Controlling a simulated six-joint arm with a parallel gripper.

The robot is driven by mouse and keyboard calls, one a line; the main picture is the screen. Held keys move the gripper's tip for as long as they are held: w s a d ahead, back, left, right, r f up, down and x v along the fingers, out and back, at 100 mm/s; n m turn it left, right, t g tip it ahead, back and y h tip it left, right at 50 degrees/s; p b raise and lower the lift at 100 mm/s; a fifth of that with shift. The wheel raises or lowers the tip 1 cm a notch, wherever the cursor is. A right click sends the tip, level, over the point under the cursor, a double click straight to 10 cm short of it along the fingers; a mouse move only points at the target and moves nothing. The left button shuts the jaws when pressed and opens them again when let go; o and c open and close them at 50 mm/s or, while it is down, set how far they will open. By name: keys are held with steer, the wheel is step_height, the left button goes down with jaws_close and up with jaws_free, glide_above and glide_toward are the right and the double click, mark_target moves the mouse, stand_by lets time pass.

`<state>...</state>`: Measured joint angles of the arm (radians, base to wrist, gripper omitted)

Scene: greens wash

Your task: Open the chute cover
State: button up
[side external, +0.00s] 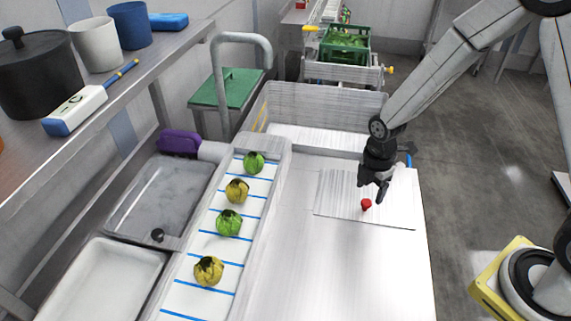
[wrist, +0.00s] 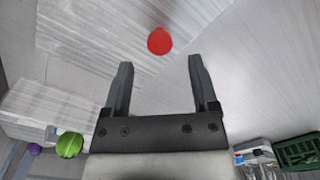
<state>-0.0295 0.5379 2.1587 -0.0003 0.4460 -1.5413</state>
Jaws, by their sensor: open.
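The chute cover (side external: 338,196) is a flat brushed-metal plate lying on the pale worktop. A small red knob (side external: 366,204) stands on it. In the wrist view the red knob (wrist: 160,41) shows just beyond the fingertips, roughly centred between them, with the brushed plate (wrist: 95,30) around it. My gripper (side external: 378,188) is above the plate, close to the knob and slightly behind it. Its two fingers stand apart with nothing between them in the wrist view (wrist: 160,66). Any opening under the plate is hidden.
A belt with blue stripes (side external: 205,246) left of the worktop carries several green and yellow round vegetables. A raised metal wall (side external: 322,104) bounds the worktop at the back. Sinks (side external: 110,265) and a shelf lie further left. The front worktop (side external: 330,275) is clear.

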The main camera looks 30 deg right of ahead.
mark_target(367, 202)
steer(key=shift+f, duration=1.9)
jaws_close()
